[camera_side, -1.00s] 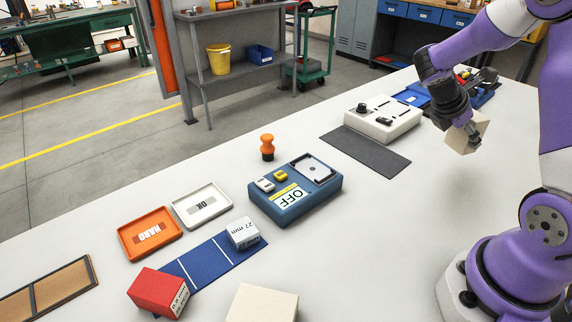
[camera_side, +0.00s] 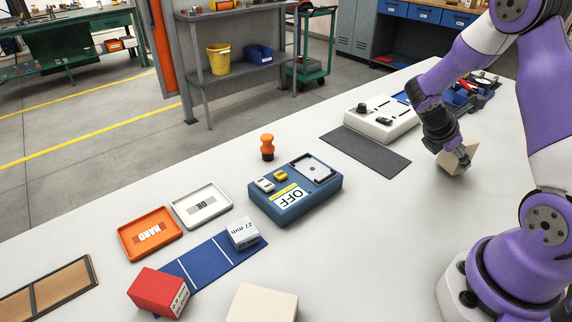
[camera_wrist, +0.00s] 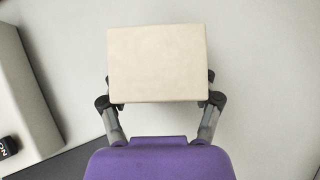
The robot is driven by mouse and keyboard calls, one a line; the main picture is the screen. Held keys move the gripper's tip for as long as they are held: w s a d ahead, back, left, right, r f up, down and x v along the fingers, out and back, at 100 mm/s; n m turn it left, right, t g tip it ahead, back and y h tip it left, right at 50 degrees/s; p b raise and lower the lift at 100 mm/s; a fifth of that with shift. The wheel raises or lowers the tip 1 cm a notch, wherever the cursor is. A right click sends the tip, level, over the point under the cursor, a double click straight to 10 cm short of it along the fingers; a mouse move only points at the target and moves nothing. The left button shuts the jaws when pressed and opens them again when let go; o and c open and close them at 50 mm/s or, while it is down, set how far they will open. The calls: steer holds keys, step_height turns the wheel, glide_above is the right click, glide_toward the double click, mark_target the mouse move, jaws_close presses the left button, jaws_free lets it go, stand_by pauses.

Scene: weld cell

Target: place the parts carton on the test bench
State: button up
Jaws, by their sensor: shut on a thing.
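The parts carton, a plain cream box (camera_side: 452,165), is in my gripper (camera_side: 463,154) at the right of the side view, tilted and low over the white bench top (camera_side: 385,215). I cannot tell if its lower edge touches the bench. In the wrist view the carton (camera_wrist: 157,62) fills the upper middle, and my gripper's fingers (camera_wrist: 160,98) reach to its two sides; the fingertips are partly hidden by it.
A white control box (camera_side: 383,122) and a dark grey mat (camera_side: 365,150) lie left of the carton. A blue OFF device (camera_side: 296,190), an orange tray (camera_side: 150,233), a white tray (camera_side: 201,205) and a red box (camera_side: 158,292) stand farther left. Bare bench lies before the carton.

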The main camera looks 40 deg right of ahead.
steer(key=shift+f, duration=0.55)
steer(key=o, duration=1.3)
steer(key=shift+o, duration=0.2)
